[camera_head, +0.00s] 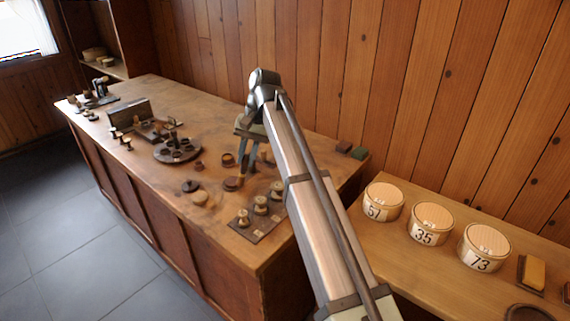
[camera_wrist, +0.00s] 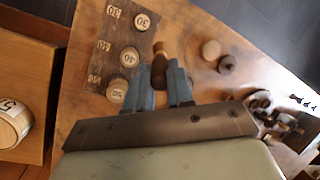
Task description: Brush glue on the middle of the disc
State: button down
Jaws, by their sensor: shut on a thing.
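My gripper (camera_head: 243,168) has its blue fingers pointing down over the front part of the workbench. In the wrist view my gripper (camera_wrist: 159,75) is shut on a small dark brown thing with a paler tan end, which looks like the brush (camera_wrist: 159,50); the fingers hide much of it. A pale round disc (camera_head: 200,198) lies on the bench left of the gripper, with a dark disc (camera_head: 191,186) beside it. The wrist view shows the pale disc (camera_wrist: 211,50) and the dark one (camera_wrist: 227,64) apart from the fingers. I cannot make out glue on either.
A board (camera_head: 250,228) with several labelled spools lies near the bench's front end. A round dark tray (camera_head: 160,154) with small parts stands farther back, and a brown pot (camera_head: 228,159) stands near the gripper. Numbered round boxes (camera_head: 432,222) stand on the right bench.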

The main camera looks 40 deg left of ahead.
jog(key=w+a+r+m+t+y, duration=0.1)
jog(key=w+a+m, duration=0.2)
jog(key=a+m, duration=0.3)
jog(key=w+a+r+m+t+y, duration=0.1)
jog(key=w+a+r+m, duration=0.15)
jog(key=a+m, duration=0.4)
jog(key=shift+n, duration=0.85)
jog(key=shift+w+x, duration=0.2)
jog(key=shift+x, duration=1.25)
jog(key=shift+w+x, duration=0.25)
jog(key=shift+x, duration=1.2)
jog(key=shift+a, duration=0.1)
